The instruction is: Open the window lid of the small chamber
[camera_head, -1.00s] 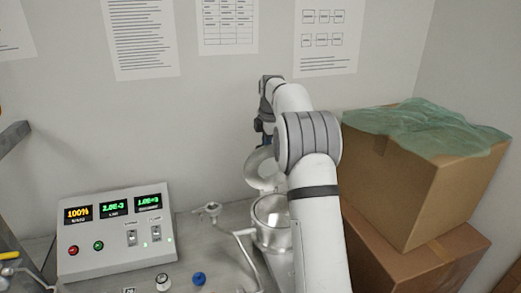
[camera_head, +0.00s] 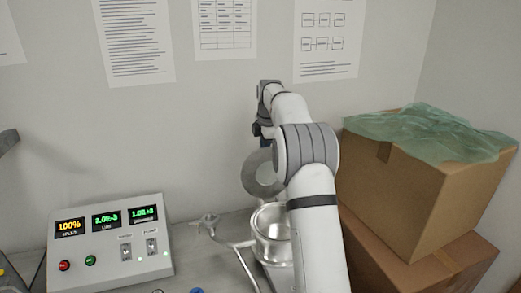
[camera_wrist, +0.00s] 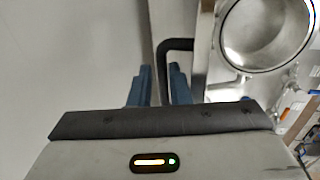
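The small chamber (camera_head: 271,238) is a round metal pot on the bench, left of my arm in the head view. Its window lid (camera_head: 262,176) is a metal ring standing steeply above the chamber, swung up off the rim. The wrist view shows the chamber's open round mouth (camera_wrist: 265,38) at upper right and the lid as a narrow strip (camera_wrist: 201,50), nearly edge-on. A black bent handle (camera_wrist: 178,44) runs from the lid down between the two blue fingers of my gripper (camera_wrist: 159,82). The fingers look closed about the handle; their exact contact is partly hidden.
A control box (camera_head: 110,245) with lit displays stands on the bench at left. A small metal fitting with a pipe (camera_head: 209,222) is left of the chamber. Cardboard boxes (camera_head: 430,190) with green wrap (camera_head: 430,132) are stacked at right. A wall is close behind.

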